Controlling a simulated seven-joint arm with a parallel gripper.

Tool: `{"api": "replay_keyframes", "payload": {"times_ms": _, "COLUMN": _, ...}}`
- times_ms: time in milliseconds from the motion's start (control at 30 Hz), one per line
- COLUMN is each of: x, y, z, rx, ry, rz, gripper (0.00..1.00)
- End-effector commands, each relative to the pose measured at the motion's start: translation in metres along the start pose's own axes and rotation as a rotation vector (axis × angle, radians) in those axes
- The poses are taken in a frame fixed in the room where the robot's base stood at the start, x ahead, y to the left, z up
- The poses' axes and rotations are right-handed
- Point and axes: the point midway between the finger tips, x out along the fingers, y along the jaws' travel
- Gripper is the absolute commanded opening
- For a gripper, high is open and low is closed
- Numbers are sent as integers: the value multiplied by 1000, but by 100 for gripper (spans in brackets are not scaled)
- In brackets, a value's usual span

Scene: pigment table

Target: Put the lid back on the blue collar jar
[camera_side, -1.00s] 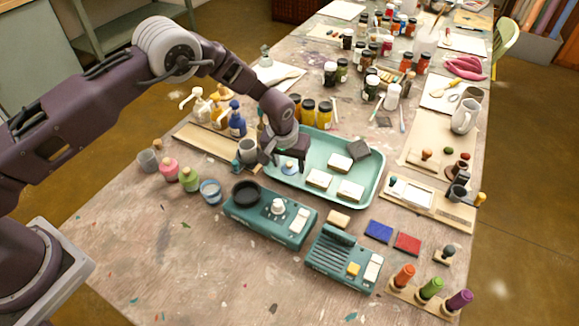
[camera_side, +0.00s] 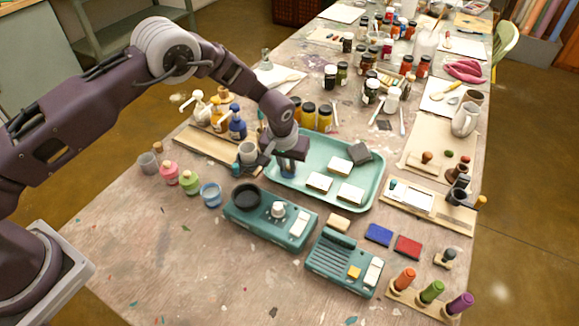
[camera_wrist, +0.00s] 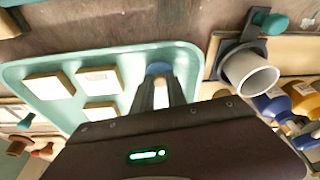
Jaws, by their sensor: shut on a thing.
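The blue collar jar (camera_side: 210,194) stands without a lid on the table, left of the black round pan of a teal device. Its open top faces up. My gripper (camera_side: 287,168) is low over the left end of the green tray (camera_side: 372,191). It is shut on the blue lid (camera_wrist: 158,68), which shows just beyond the fingertips in the wrist view. In the side view the fingers mostly hide the lid. I cannot tell whether the lid still touches the tray.
A pink-lidded jar (camera_side: 169,173) and a green-lidded jar (camera_side: 190,182) stand left of the blue collar jar. A grey cup in a holder (camera_side: 248,152) is close beside my gripper. Pale blocks (camera_side: 350,191) lie in the tray. A teal device (camera_side: 262,222) stands in front.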

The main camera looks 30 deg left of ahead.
Motion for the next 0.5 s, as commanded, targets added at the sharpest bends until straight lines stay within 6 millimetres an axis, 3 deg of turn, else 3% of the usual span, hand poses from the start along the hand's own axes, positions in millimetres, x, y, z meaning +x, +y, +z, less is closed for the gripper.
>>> {"api": "replay_keyframes", "payload": {"times_ms": 300, "x": -76, "y": 1, "z": -23, "rx": -2, "ry": 7, "rz": 4, "gripper": 0}}
{"api": "replay_keyframes", "payload": {"times_ms": 400, "x": -89, "y": -3, "z": -23, "rx": -24, "ry": 4, "rz": -4, "gripper": 0}}
{"api": "replay_keyframes", "payload": {"times_ms": 500, "x": -97, "y": -18, "z": -11, "rx": -119, "ry": -6, "rz": -36, "gripper": 0}}
